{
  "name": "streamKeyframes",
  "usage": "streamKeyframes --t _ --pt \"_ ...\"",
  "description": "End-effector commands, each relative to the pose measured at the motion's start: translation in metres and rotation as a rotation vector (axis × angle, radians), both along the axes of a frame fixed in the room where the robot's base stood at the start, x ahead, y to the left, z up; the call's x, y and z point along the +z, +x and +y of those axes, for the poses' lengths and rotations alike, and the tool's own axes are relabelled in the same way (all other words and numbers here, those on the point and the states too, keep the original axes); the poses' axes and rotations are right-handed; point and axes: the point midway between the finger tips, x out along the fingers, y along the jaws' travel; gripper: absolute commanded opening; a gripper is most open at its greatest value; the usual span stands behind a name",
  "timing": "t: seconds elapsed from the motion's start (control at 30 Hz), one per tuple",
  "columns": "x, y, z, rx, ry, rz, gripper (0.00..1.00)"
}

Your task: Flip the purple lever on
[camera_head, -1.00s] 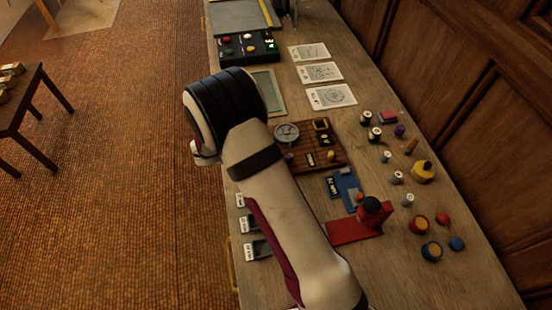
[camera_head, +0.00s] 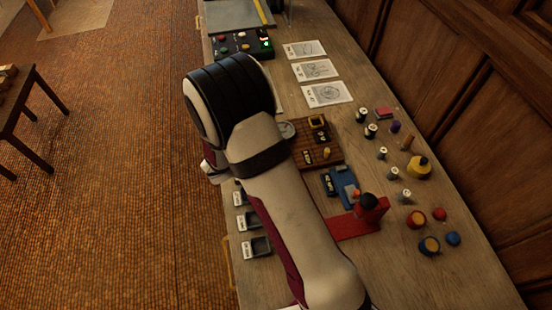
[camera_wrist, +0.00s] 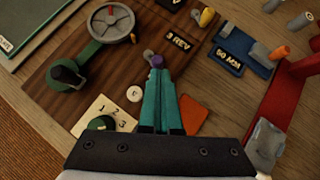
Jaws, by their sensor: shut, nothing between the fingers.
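The purple lever's rounded knob (camera_wrist: 156,61) shows in the wrist view just beyond my fingertips, on the dark brown wooden board (camera_wrist: 58,50). A small grey stub is beside it, and a label reading "3 REV" (camera_wrist: 178,40) lies to its upper right. My gripper (camera_wrist: 157,76) is shut with its two teal fingers together. Its tips overlap the knob's lower side in the picture; I cannot tell whether they touch. Most of the lever below the knob is hidden by the fingers. In the head view, my arm hides the gripper and the lever.
A blue block (camera_wrist: 240,48) and a red stand (camera_wrist: 285,85) are to the right. Several small knobs lie along the wall side.

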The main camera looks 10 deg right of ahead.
Motion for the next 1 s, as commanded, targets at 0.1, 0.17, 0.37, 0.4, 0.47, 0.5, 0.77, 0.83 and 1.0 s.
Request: streamKeyframes --t 0.1,0.17,0.37,0.4,0.47,0.5,0.77,0.83,1.0 --pt "0.000 -0.004 -0.005 0.078 -0.001 0.003 0.00" --pt "0.000 -0.005 -0.007 0.112 0.000 0.001 0.00" --pt "0.000 -0.008 -0.013 0.109 0.000 0.000 0.00" --pt "0.000 -0.009 -0.014 0.109 0.000 0.000 0.00" --pt "0.000 -0.009 -0.016 0.107 0.000 0.000 0.00" --pt "0.000 -0.010 -0.018 0.107 0.000 0.000 0.00" --pt "0.000 -0.013 -0.029 0.107 0.000 0.001 0.00" --pt "0.000 -0.013 -0.032 0.107 0.000 0.000 0.00" --pt "0.000 -0.014 -0.038 0.107 0.000 -0.001 0.00"
